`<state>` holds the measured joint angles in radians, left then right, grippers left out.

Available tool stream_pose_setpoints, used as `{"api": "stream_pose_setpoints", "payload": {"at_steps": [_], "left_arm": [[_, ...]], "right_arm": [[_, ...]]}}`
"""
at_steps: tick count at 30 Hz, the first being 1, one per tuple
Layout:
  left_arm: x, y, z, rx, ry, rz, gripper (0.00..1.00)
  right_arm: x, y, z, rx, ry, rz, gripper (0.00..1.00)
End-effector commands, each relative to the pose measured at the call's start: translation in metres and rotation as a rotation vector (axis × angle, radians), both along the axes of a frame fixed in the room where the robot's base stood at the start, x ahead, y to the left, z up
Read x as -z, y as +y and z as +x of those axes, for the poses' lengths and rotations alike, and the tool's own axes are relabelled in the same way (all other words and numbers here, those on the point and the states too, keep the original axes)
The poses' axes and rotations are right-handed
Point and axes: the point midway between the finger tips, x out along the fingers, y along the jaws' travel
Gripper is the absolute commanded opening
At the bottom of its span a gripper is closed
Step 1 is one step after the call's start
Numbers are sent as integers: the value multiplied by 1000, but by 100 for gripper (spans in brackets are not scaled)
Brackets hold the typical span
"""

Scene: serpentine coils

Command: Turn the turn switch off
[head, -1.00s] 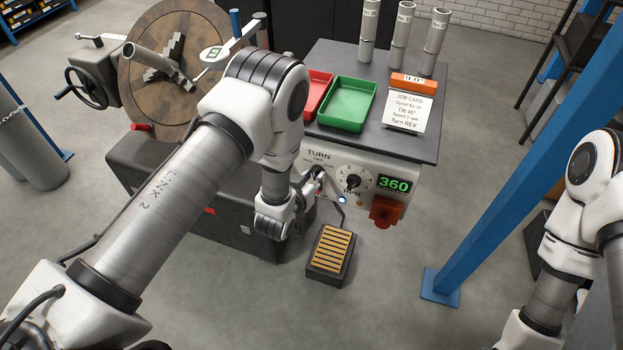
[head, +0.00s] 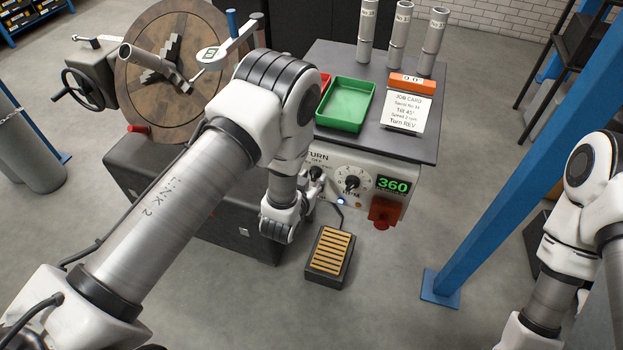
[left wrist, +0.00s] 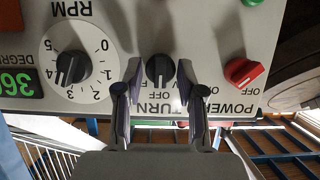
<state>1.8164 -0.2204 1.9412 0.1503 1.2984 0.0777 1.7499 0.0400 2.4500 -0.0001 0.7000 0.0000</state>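The turn switch (left wrist: 159,70) is a black knob on the light control panel, under the TURN lettering in the head view (head: 316,172). The wrist view shows the panel upside down. My left gripper (left wrist: 158,75) is open, with one finger on each side of the knob and a visible gap on both sides. The same gripper is small and partly hidden by my wrist in the head view (head: 309,187). I cannot tell for sure which mark the knob points to. My right arm shows at the right edge of the head view, its gripper out of view.
The RPM dial (left wrist: 72,67) and red POWER knob (left wrist: 243,72) flank the switch. A green 360 display (head: 392,184) and a red-orange part (head: 384,212) sit further right. A foot pedal (head: 330,256) lies on the floor below. A green tray (head: 346,103) stands on top.

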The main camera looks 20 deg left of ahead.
Motion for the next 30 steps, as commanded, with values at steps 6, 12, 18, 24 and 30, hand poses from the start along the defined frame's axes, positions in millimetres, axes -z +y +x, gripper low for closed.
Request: {"api": "stream_pose_setpoints", "payload": {"at_steps": [6,12,18,24,30], "left_arm": [[-1,0,-3,0,1,0,39],[-14,1,-35,2,5,2,39],[-33,2,-82,3,5,2,39],[-44,3,-107,1,2,1,39],[-45,3,-110,0,1,0,39]], "right_arm": [[0,0,0,0,0,0,0],[0,0,0,0,0,0,0],[0,0,0,0,0,0,0],[0,0,0,0,0,0,0],[0,0,0,0,0,0,0]]}}
